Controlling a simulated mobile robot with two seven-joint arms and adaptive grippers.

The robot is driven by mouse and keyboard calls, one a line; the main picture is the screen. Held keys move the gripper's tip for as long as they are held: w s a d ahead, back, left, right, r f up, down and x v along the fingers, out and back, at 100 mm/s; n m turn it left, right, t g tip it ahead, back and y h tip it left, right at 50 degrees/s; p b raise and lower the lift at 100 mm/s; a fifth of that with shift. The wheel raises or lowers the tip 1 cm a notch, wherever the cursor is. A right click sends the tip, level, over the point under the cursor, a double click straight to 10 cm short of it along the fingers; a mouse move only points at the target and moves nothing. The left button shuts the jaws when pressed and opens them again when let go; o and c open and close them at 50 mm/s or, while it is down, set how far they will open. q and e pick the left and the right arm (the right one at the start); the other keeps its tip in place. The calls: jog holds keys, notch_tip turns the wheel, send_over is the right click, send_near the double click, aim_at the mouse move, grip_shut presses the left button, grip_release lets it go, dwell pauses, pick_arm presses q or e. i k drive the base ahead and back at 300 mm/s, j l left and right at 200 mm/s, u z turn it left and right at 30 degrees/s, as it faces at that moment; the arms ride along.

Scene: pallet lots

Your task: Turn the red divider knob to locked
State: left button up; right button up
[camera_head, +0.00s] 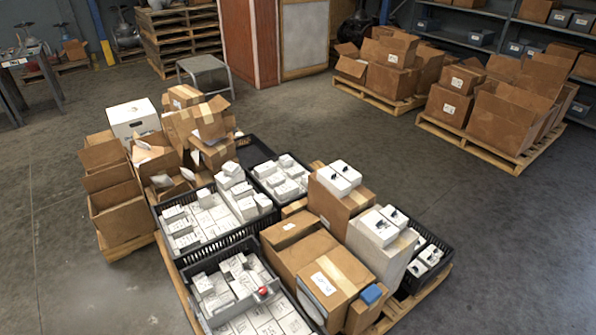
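A small red knob (263,291) shows near the middle of the nearest black crate (190,276), at the lower centre of the head view. A grey divider edge seems to run across the crate beside it, with small white labelled boxes on both sides. The knob is too small here to tell which way it is turned or whether it is locked. Neither of my grippers is in view.
The crate stands on a wooden pallet (176,287) with cardboard boxes (303,255) close on its right and another black crate (187,257) behind. A blue item (372,293) lies on a box to the right. Open concrete floor (80,270) lies left and right.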

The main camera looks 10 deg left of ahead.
aim_at(262, 291)
jog(key=u, duration=0.85)
